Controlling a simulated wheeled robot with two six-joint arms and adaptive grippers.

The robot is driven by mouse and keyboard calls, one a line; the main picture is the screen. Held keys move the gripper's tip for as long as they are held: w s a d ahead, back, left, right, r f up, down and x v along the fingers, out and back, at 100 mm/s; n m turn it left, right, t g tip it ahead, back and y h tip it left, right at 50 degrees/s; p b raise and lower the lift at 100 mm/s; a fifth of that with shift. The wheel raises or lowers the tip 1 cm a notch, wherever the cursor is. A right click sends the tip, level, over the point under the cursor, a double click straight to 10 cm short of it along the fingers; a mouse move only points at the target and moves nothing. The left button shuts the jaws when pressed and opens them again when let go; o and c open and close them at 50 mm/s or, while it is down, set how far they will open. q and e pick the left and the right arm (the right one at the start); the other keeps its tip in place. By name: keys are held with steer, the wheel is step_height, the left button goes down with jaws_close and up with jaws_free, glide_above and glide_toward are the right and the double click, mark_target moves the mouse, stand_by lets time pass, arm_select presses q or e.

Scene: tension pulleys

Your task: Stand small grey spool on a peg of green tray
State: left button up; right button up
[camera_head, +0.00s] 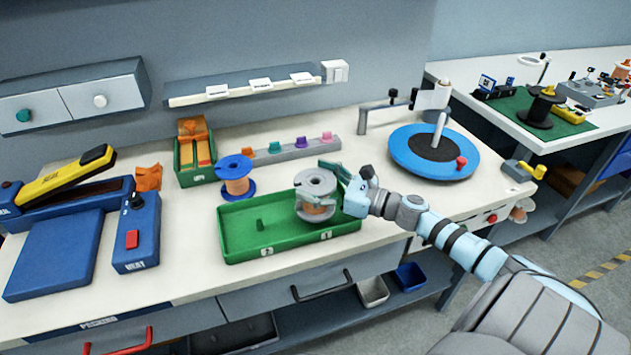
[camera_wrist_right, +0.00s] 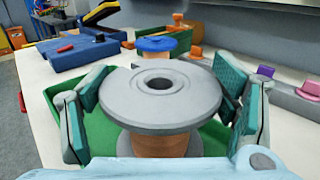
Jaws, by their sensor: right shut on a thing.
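The small grey spool (camera_head: 314,184) has grey flanges and copper-coloured wire on its core. It is upright over the right part of the green tray (camera_head: 237,252). My right gripper (camera_head: 330,182) comes from the right and is shut on the spool. In the right wrist view the spool (camera_wrist_right: 160,92) sits between the two teal finger pads, its centre hole facing up. A bare green peg (camera_head: 260,225) stands in the tray's left part. Whether a peg is under or inside the spool is hidden. My left gripper is not in view.
A blue spool (camera_head: 237,178) stands just behind the tray. A grey rail with coloured knobs (camera_head: 290,150) and a green box (camera_head: 194,160) are farther back. A blue turntable (camera_head: 402,158) is at right; a blue sealer (camera_head: 60,235) is at left.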

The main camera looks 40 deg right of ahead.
steer(key=shift+f+b, duration=1.05)
steer(key=shift+f, duration=0.1)
steer(key=shift+f, duration=0.1)
steer(key=o, duration=1.9)
steer(key=shift+s, duration=0.1)
steer(key=v, duration=1.1)
steer(key=shift+s+d, duration=0.25)
steer(key=shift+s, duration=0.1)
